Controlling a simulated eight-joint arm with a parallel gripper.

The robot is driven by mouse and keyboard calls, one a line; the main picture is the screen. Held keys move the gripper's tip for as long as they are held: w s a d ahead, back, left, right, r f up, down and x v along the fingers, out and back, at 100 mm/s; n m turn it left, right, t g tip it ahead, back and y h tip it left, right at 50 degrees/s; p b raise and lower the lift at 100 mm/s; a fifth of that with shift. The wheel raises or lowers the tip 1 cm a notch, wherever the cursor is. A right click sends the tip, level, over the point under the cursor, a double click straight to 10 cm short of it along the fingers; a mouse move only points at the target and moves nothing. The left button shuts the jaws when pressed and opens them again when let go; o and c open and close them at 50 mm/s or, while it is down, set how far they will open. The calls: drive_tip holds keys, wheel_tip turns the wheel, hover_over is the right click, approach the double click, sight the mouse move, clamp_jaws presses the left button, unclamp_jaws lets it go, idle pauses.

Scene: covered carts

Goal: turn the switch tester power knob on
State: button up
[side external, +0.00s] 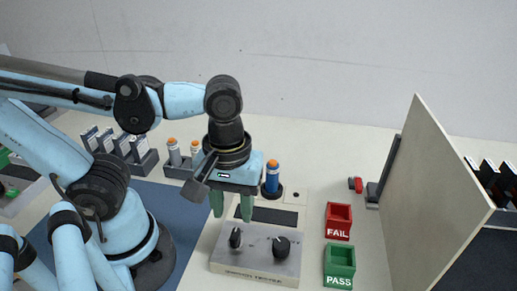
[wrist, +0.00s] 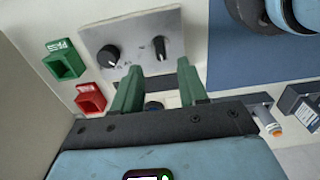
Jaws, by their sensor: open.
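The switch tester (side external: 255,266) is a grey box with two black knobs on its sloped top. Its left knob (side external: 236,238) and right knob (side external: 281,246) also show in the wrist view, as the right one (wrist: 160,47) and left one (wrist: 109,54). The small print is too blurred to tell which is the power knob. My gripper (side external: 232,211) points down with green fingers, open and empty, above and just behind the left knob in the side view. In the wrist view its fingertips (wrist: 160,82) are apart, short of the tester and touching neither knob.
A blue cylinder with an orange top (side external: 272,178) stands behind the tester. A red FAIL bin (side external: 338,221) and green PASS bin (side external: 339,267) sit to the right, before a tall beige panel (side external: 435,210). A blue mat (side external: 190,225) lies left.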

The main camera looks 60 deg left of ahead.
sight(235, 234)
drive_tip(key=shift+f, duration=3.15)
clamp_jaws()
